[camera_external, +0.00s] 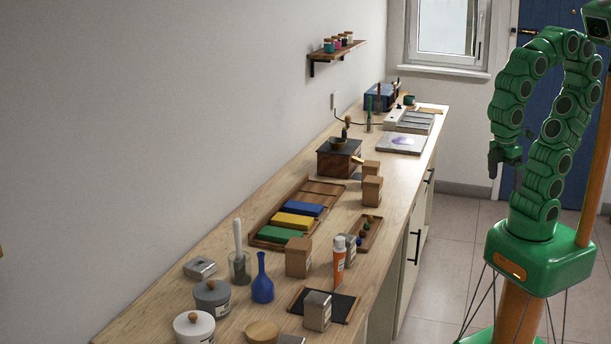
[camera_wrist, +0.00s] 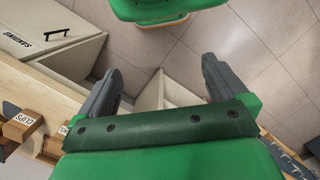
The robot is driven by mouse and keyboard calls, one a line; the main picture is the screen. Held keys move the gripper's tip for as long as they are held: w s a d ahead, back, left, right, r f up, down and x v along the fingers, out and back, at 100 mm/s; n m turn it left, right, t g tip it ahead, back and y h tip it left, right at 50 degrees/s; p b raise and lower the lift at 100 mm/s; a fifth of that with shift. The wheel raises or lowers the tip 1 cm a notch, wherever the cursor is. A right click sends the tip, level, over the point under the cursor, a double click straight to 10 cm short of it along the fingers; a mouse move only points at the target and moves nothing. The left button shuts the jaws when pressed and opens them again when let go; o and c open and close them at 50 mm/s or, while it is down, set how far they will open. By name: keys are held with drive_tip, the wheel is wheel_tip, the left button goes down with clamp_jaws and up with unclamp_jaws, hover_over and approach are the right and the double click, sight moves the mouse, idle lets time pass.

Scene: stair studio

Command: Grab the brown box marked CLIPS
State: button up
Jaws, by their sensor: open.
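The brown box marked CLIPS (camera_wrist: 22,127) shows at the left edge of the wrist view, with its label readable. In the external view several brown boxes stand on the long counter: one at the front (camera_external: 298,258), one at the middle right (camera_external: 372,191) and one just behind that (camera_external: 371,168). Their labels are too small to read there, so I cannot tell which is CLIPS. My gripper (camera_external: 504,162) hangs right of the counter, well apart from the boxes. In the wrist view my gripper (camera_wrist: 160,72) is open, with only floor and cabinet between its fingers.
The wooden counter (camera_external: 185,285) runs along the wall.

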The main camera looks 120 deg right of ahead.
drive_tip(key=w+d+r+n+y, duration=0.1)
drive_tip(key=w+r+n+y, duration=0.1)
drive_tip(key=w, duration=0.5)
drive_tip(key=w+d+r+n+y, duration=0.1)
drive_tip(key=w+r+n+y, duration=0.15)
drive_tip(key=w, duration=0.45)
drive_tip(key=w+d+n+t+y, duration=0.35)
drive_tip(key=w+d, duration=0.65)
drive_tip(key=d, duration=0.4)
drive_tip(key=t, duration=0.5)
hover_over(372, 163)
drive_tip(key=w+a, duration=0.7)
drive_tip(key=a, duration=0.6)
wheel_tip(372, 163, down, 5)
drive_tip(key=s+d+f+m+t+h, duration=0.1)
drive_tip(key=s+d+f+t, duration=0.1)
drive_tip(key=s+d+f, duration=0.45)
drive_tip(key=s+d+f+t, duration=0.15)
drive_tip(key=s+d, duration=0.25)
drive_tip(key=d, duration=0.5)
drive_tip(key=shift+x, duration=3.65)
drive_tip(key=shift+f, duration=0.1)
drive_tip(key=shift+c, duration=0.3)
